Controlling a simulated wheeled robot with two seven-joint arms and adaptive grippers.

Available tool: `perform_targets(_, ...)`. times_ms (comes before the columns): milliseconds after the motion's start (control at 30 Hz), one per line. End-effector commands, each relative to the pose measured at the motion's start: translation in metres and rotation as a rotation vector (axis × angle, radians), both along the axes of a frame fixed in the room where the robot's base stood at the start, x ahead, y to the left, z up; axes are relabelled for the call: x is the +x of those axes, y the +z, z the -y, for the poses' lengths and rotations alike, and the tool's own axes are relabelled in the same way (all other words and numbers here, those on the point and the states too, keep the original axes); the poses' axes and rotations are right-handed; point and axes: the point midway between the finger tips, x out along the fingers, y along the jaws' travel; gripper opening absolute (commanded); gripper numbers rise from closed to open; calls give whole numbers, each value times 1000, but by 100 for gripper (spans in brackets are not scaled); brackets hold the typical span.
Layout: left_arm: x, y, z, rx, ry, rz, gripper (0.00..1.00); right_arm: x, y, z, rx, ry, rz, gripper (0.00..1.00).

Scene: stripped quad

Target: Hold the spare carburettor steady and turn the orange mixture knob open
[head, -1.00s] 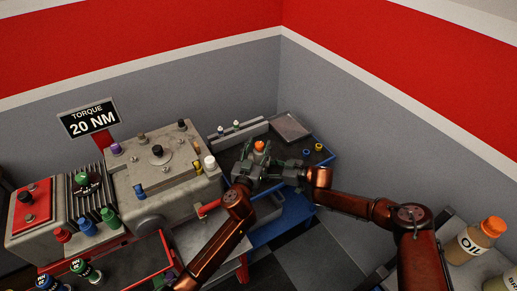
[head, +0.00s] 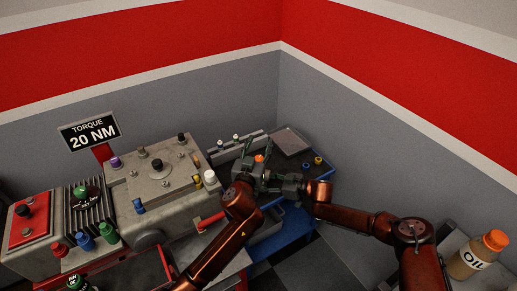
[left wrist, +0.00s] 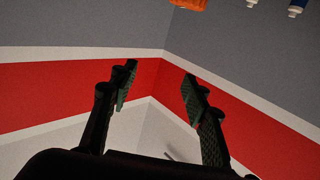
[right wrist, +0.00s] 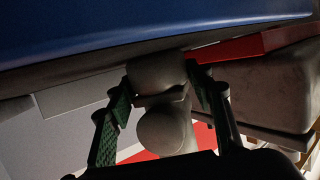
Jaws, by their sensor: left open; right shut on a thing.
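The grey spare carburettor (right wrist: 160,130) sits between the fingers of my right gripper (right wrist: 158,88), which is shut on it. In the head view the carburettor is mostly hidden by my grippers. The orange mixture knob (head: 259,158) shows on top of it, among the fingers of my left gripper (head: 257,149). In the left wrist view the left gripper (left wrist: 159,77) is open with nothing between its fingers. An orange piece (left wrist: 188,4), likely the knob, shows at the top edge there, apart from the fingertips. Whether any finger touches the knob cannot be told.
A large grey engine block (head: 157,184) stands close on the left. Walls close off the back. An oil bottle (head: 478,255) stands far right.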

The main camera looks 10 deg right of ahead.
Motion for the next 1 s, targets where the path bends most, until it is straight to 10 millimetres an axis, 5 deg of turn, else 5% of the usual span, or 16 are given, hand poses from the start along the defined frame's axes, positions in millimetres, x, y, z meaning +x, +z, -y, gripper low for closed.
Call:
perform_targets(200, -13, -42, 44, 101, 184, -74, 43, -1, 0, -1, 0, 2, 0, 34)
perform_targets(367, -41, -62, 61, 143, 409, -58, 43, 0, -1, -1, 0, 1, 0, 34)
perform_targets(700, -93, -90, 47, 10, 739, 15, 43, 0, -1, 0, -1, 0, -1, 34)
perform_targets(1000, -69, -90, 33, -7, 766, 31, 43, 0, -1, 1, -1, -1, 0, 34)
